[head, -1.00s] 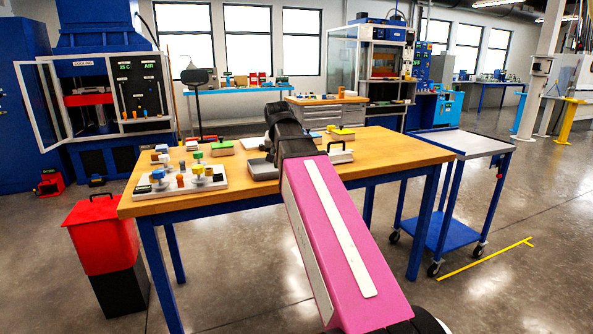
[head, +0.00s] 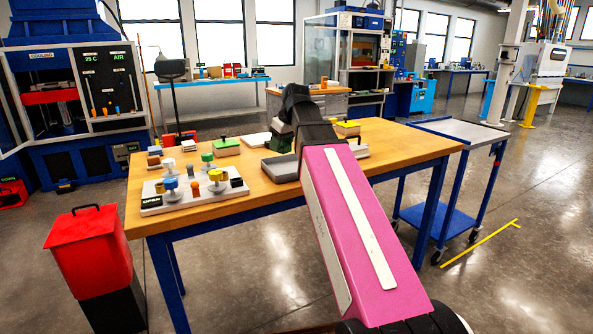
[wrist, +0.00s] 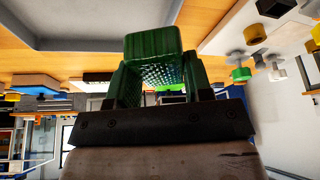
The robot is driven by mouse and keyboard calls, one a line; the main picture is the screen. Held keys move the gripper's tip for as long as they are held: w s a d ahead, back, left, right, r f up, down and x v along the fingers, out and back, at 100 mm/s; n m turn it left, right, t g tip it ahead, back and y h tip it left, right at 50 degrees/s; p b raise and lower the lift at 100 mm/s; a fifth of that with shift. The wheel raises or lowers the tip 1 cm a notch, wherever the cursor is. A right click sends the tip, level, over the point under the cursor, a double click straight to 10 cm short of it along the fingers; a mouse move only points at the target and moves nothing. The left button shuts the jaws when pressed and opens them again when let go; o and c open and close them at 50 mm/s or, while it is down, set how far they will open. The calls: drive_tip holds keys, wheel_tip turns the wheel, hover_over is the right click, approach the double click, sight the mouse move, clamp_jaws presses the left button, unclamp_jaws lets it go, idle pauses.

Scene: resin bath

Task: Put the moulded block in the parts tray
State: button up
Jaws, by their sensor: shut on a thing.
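A shallow grey tray (wrist: 62,42), which looks like the parts tray, lies on the wooden table at the upper left of the wrist view. In the head view a grey tray edge (head: 281,168) shows beside my arm.
A red bin (head: 90,245) stands at the left. A blue trolley (head: 462,132) stands at the right.

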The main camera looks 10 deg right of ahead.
drive_tip(key=a+n, duration=0.1)
drive_tip(key=n, duration=0.1)
drive_tip(key=a+r+n+g+y, duration=0.1)
drive_tip(key=n, duration=0.1)
drive_tip(key=shift+a, duration=0.25)
hover_over(294, 168)
drive_tip(key=s+d, duration=0.1)
drive_tip(key=shift+n, duration=0.3)
wheel_tip(294, 168, down, 7)
drive_tip(key=shift+d+r, duration=0.1)
drive_tip(key=shift+r, duration=0.1)
drive_tip(key=shift+f, duration=2.1)
drive_tip(key=shift+f, duration=0.1)
drive_tip(key=o, duration=0.9)
drive_tip(key=shift+o, duration=0.2)
drive_tip(key=v, duration=1.2)
drive_tip(key=shift+w, duration=0.2)
drive_tip(key=shift+d, duration=0.1)
